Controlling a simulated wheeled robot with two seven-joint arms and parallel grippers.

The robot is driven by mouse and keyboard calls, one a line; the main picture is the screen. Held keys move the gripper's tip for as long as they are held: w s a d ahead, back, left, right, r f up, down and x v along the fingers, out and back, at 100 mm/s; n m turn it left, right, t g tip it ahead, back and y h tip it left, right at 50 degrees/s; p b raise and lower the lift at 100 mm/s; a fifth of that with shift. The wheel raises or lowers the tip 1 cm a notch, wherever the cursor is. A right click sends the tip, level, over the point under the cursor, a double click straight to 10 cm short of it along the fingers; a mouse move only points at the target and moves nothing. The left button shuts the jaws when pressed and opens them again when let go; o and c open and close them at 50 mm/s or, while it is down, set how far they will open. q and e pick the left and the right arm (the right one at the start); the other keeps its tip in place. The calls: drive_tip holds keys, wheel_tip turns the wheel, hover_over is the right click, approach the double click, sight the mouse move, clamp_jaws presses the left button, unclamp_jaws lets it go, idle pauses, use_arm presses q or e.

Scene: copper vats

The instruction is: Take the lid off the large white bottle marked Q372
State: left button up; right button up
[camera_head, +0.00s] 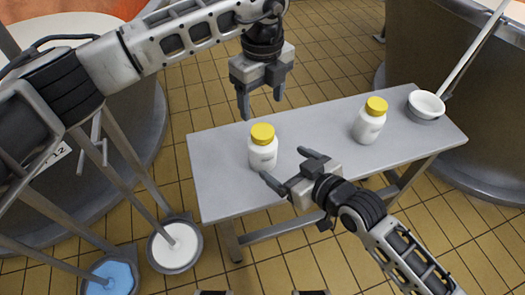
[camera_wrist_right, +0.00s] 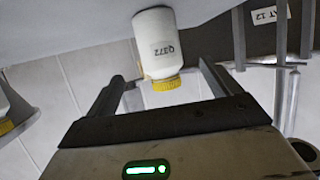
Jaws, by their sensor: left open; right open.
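The white bottle marked Q372 (camera_head: 263,154) stands upright on the left half of the grey bench, its yellow lid (camera_head: 262,133) on. In the right wrist view the bottle (camera_wrist_right: 157,40) appears upside down with its label legible and its lid (camera_wrist_right: 163,85) between the finger lines. My right gripper (camera_head: 286,166) is open and empty, its fingers pointing at the bottle from the front right. Whether a finger touches it cannot be told. My left gripper (camera_head: 261,106) is open and empty, pointing down above and behind the bottle.
A second white bottle with a yellow lid (camera_head: 370,121) stands to the right on the bench (camera_head: 222,186). A white bowl-like ladle (camera_head: 427,105) with a long handle lies at the bench's right end. Large vats (camera_head: 438,55) stand around. The bench between the two bottles is clear.

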sight(263, 150)
drive_tip(key=x, duration=0.9)
drive_tip(key=shift+w+a+f, duration=0.15)
drive_tip(key=shift+w+a, duration=0.05)
drive_tip(key=shift+w, duration=0.05)
